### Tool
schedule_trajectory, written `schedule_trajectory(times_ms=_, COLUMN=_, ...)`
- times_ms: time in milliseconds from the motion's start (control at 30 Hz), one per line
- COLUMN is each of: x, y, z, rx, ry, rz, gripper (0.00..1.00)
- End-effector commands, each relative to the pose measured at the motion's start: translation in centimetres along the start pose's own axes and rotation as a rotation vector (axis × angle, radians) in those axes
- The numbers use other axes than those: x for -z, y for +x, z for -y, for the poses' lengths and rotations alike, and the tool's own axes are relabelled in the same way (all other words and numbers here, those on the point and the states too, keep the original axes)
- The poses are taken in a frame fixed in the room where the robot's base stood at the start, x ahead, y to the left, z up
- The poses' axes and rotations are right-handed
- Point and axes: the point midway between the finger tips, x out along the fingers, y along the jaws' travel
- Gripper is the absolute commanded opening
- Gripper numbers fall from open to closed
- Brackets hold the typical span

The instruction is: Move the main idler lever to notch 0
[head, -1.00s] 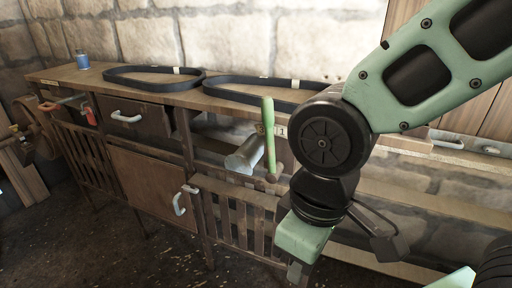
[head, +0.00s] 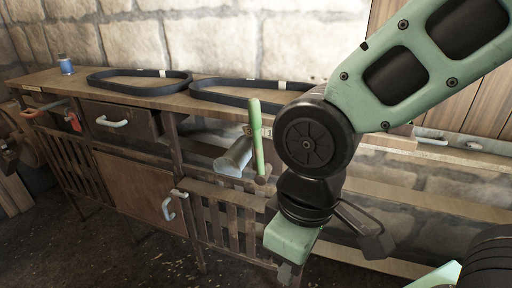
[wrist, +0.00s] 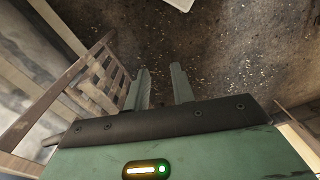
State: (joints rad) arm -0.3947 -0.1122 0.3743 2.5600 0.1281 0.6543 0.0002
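A lever with a bright green handle (head: 256,137) stands nearly upright at the front of the bench, beside a small pale number plate (head: 267,131). The plate's digits are too small to read surely, so I cannot tell which notch the lever is at. A smaller lever with a red grip (head: 73,121) is at the bench's far left; I see no label telling which lever is the main idler. My gripper (head: 288,272) points down in front of the slatted lower front, right of and below the green lever. In the wrist view, its two fingers (wrist: 161,84) are apart with nothing between them.
Two black belts (head: 140,90) lie on the bench top (head: 40,78), with a blue spool (head: 66,66) at its left end. Slats (wrist: 95,80) show left of my gripper. The floor (head: 110,255) in front is clear.

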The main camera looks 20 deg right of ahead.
Motion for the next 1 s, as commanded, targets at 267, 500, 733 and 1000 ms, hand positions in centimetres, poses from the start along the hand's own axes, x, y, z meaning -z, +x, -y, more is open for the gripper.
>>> schedule_trajectory(times_ms=267, x=0.5, y=-0.5, z=-0.1, rx=0.003, ry=0.004, rz=-0.001, gripper=0.50)
schedule_trajectory(times_ms=500, x=9.2, y=-8.2, z=-3.4, rx=0.031, ry=0.088, rz=-0.005, gripper=0.50)
schedule_trajectory(times_ms=733, x=19.2, y=-17.3, z=-13.0, rx=0.001, ry=0.228, rz=0.006, gripper=0.50)
schedule_trajectory(times_ms=1000, x=24.2, y=-23.5, z=-23.0, rx=-0.082, ry=0.350, rz=0.030, gripper=0.50)
